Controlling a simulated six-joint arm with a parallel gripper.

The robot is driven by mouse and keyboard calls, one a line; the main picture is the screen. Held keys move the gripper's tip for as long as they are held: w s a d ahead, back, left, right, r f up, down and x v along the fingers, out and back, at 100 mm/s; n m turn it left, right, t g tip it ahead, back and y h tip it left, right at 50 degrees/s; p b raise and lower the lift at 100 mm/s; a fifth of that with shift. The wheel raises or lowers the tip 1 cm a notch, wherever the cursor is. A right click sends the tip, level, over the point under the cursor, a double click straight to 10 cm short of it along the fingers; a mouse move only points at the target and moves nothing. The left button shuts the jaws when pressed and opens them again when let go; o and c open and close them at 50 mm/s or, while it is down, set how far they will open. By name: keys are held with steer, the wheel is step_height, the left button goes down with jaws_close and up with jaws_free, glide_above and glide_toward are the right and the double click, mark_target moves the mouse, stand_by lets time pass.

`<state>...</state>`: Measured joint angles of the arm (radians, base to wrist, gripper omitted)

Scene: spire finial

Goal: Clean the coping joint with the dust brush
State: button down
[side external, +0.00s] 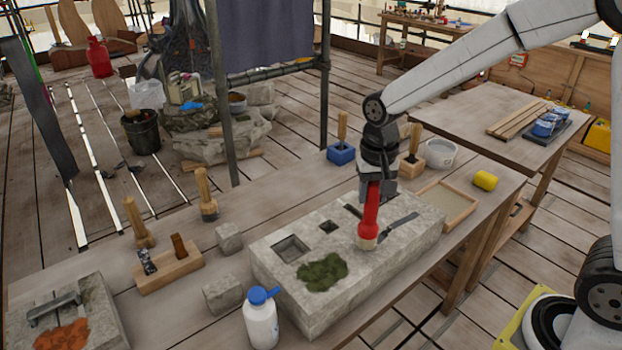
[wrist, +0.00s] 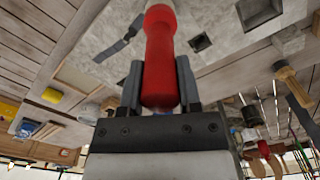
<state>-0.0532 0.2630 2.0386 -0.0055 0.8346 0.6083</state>
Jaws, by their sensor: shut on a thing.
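My gripper (side external: 372,192) is shut on the red handle of the dust brush (side external: 369,214), which also shows in the wrist view (wrist: 160,60). The brush hangs nearly upright, pale bristles down, over the right part of the stone coping block (side external: 290,303). I cannot tell whether the bristle tips touch the stone. Dark narrow strips, perhaps the coping joint (side external: 400,223), show on the block's top on both sides of the brush; the brush hides the part between. A dark strip (wrist: 118,45) also shows in the wrist view.
The block's top has square sockets (side external: 291,248) and a green moss patch (side external: 322,272). A white bottle with blue cap (side external: 261,319) stands at its front left. A shallow wooden tray (side external: 447,206) and yellow cylinder (side external: 485,180) lie to the right. Wooden-handled tools (side external: 341,142) stand behind.

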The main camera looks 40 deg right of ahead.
steer(key=shift+f, duration=0.75)
stand_by(0.7)
steer(key=shift+d, duration=0.2)
stand_by(0.4)
steer(key=shift+d, duration=1.45)
steer(key=shift+d+f, duration=0.1)
steer(key=shift+d, duration=1.45)
